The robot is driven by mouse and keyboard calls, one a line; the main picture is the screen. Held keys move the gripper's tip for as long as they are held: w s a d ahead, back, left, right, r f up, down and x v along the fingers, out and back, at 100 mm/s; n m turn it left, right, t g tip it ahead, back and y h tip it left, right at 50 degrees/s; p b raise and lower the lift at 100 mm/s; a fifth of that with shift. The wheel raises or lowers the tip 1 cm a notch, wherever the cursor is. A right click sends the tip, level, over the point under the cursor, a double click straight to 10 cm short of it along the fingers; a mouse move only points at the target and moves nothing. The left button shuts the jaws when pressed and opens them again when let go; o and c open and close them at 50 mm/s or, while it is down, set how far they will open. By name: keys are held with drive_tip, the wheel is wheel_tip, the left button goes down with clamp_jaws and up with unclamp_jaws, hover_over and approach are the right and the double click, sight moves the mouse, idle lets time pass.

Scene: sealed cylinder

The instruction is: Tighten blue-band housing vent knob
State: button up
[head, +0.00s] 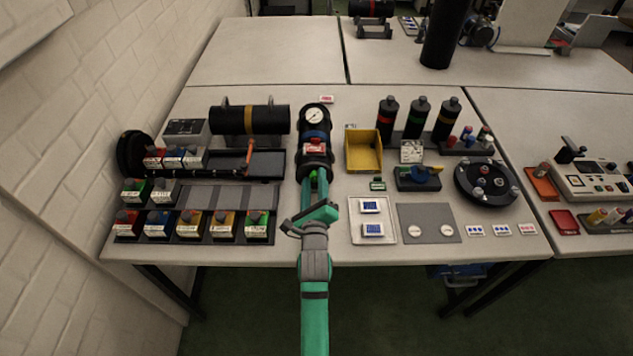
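The blue-band housing (315,134) is a black cylinder lying lengthwise at the middle of the table, with a blue band around it. A white-faced gauge (314,115) sits at its far end, and a red and white label or block (314,148) is on top, nearer me. I cannot pick out the vent knob for sure; it is too small or hidden by my arm. My green arm reaches in from the front, and my gripper (319,182) is at the near end of the housing. Its fingers are too small and covered to show whether they are open, shut or touching it.
To the left are an orange-band black cylinder (233,121), a rail with an orange handle (250,152) and rows of labelled blocks (190,224). To the right are a yellow bin (364,160), banded bottles (418,120) and a black round flange (498,190).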

drive_tip(key=shift+s, duration=0.1)
drive_tip(key=s, duration=1)
drive_tip(key=shift+s, duration=0.35)
drive_tip(key=s+f+n+g, duration=0.1)
drive_tip(key=s+f+n, duration=0.3)
drive_tip(key=s+n, duration=0.45)
drive_tip(key=s+f+n, duration=0.3)
drive_tip(key=s+n, duration=0.2)
drive_tip(key=s, duration=0.7)
drive_tip(key=s+r+n+g, duration=0.1)
drive_tip(key=s+r+n, duration=0.1)
drive_tip(key=s+n, duration=1.1)
drive_tip(key=s, duration=0.3)
drive_tip(key=shift+d+r+n+g, duration=0.2)
drive_tip(key=shift+d+n+g, duration=0.05)
drive_tip(key=shift+n+g, duration=0.1)
